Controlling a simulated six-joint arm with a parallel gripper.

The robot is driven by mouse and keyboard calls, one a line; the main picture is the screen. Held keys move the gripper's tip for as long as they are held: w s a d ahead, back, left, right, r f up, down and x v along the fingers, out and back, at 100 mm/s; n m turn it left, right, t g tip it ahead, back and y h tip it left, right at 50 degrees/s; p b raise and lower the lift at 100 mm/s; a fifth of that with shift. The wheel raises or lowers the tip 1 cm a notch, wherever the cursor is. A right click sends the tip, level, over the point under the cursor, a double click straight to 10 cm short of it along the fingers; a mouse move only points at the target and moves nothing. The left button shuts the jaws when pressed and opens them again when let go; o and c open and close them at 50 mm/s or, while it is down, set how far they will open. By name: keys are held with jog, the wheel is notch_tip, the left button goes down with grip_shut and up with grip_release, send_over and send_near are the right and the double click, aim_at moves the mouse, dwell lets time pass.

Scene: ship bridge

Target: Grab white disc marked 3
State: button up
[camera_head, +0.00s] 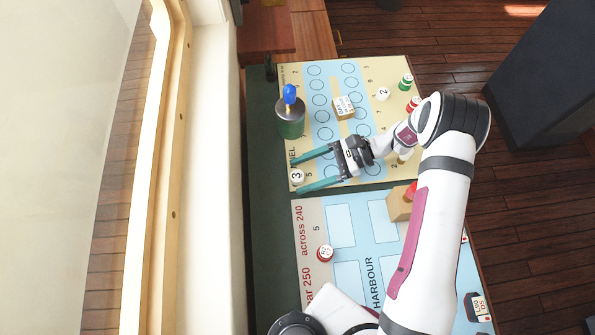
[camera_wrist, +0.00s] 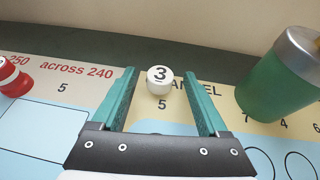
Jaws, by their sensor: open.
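The white disc marked 3 (camera_head: 296,177) stands on the far left part of the upper board, near its left edge. In the wrist view the white disc (camera_wrist: 160,80) is upright with its black 3 facing up, between the tips of the two green fingers. My gripper (camera_head: 296,176) is open, with one finger on each side of the disc. In the wrist view the gripper (camera_wrist: 162,95) shows a gap between each finger and the disc. I cannot tell how high the fingertips are above the board.
A green canister (camera_head: 290,122) with a blue top stands near the upper finger's side. A red disc (camera_head: 325,252) lies on the lower harbour board (camera_head: 305,218). A wooden block (camera_head: 344,107), another white disc (camera_head: 383,93) and green (camera_head: 406,82) and red pieces are on the upper board.

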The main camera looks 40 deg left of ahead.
jog(key=shift+s+a+f, duration=0.1)
jog(key=shift+s+a, duration=0.05)
jog(key=shift+s, duration=0.05)
grip_shut()
dwell(0.3)
